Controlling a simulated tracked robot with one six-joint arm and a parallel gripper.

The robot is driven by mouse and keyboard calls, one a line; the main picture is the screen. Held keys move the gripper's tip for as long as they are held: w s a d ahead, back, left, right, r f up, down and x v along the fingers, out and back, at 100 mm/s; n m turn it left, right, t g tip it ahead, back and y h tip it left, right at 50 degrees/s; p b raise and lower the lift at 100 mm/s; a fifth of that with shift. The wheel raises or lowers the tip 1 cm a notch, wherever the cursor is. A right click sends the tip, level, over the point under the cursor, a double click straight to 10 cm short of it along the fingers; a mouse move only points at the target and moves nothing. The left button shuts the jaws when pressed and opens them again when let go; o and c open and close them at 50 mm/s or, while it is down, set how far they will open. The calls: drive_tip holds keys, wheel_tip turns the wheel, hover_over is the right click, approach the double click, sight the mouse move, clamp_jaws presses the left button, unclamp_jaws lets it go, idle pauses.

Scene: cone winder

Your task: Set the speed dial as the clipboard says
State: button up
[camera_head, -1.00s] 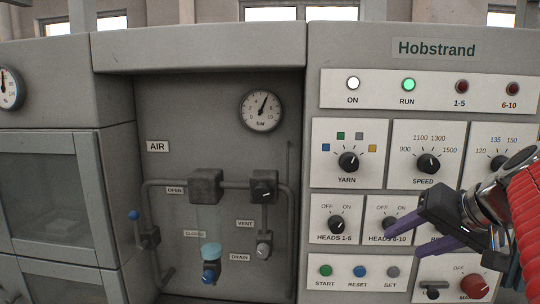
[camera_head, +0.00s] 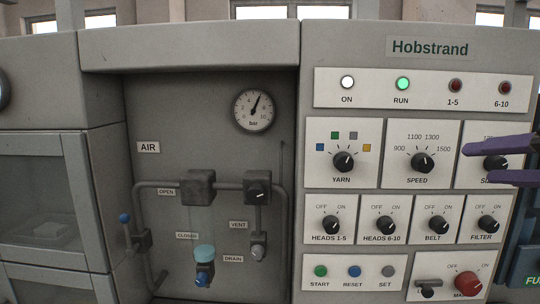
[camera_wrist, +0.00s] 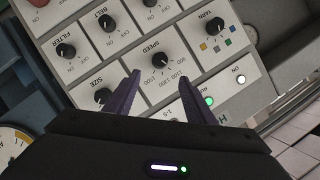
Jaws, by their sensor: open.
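The speed dial (camera_head: 422,163) is a black knob on a white plate marked 900, 1100, 1300 and 1500. My gripper (camera_head: 490,161) has purple fingers, is open and empty, and in the head view is over the size dial, right of the speed dial. In the wrist view my gripper (camera_wrist: 160,79) touches nothing that I can see. No clipboard is in view.
The size dial (camera_head: 495,164) is partly hidden by my fingers. The yarn dial (camera_head: 342,161) is left of the speed dial. Below are heads, belt and filter knobs and a red main switch (camera_head: 467,284). The run lamp (camera_head: 403,84) glows green. Air piping is at left.

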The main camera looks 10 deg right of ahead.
sight(428, 165)
drive_tip(key=shift+w, duration=0.1)
drive_tip(key=shift+x, duration=6.85)
drive_tip(key=c, duration=1)
